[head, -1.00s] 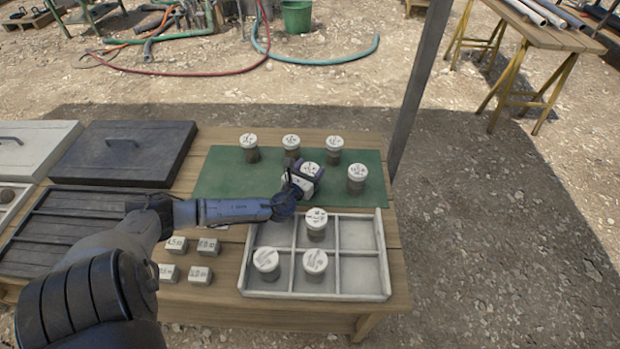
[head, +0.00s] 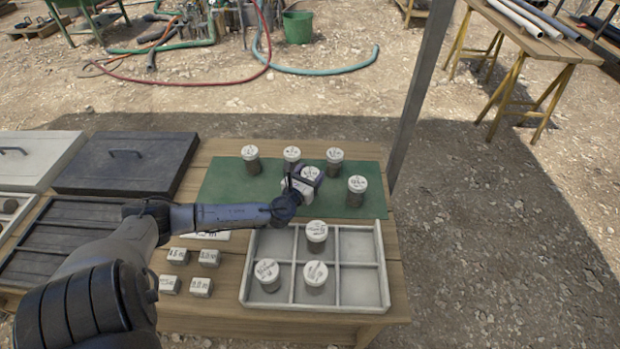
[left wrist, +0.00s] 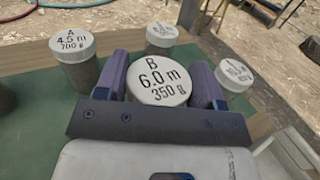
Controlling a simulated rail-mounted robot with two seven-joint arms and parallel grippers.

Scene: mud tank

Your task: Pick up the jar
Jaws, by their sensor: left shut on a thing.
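My left gripper (head: 308,181) is over the green mat (head: 225,190) and is shut on a jar with a white lid (head: 312,172). In the left wrist view the held jar (left wrist: 159,82) has a lid marked B, 6.0 m, 350 g, between the two purple fingers. The gripper hides most of the jar's body, and I cannot tell whether its base touches the mat. Other white-lidded jars stand around it on the mat: one at left (head: 251,158), two behind (head: 292,154) (head: 334,155), and one at right (head: 356,189). My right gripper is not in view.
A pale divided tray (head: 358,286) in front of the mat holds three jars (head: 317,232); its right compartments are empty. Small labelled blocks (head: 178,256) lie left of it. A dark lid (head: 125,157) and a dark slatted tray (head: 55,233) lie further left. A grey post (head: 415,100) rises behind the table.

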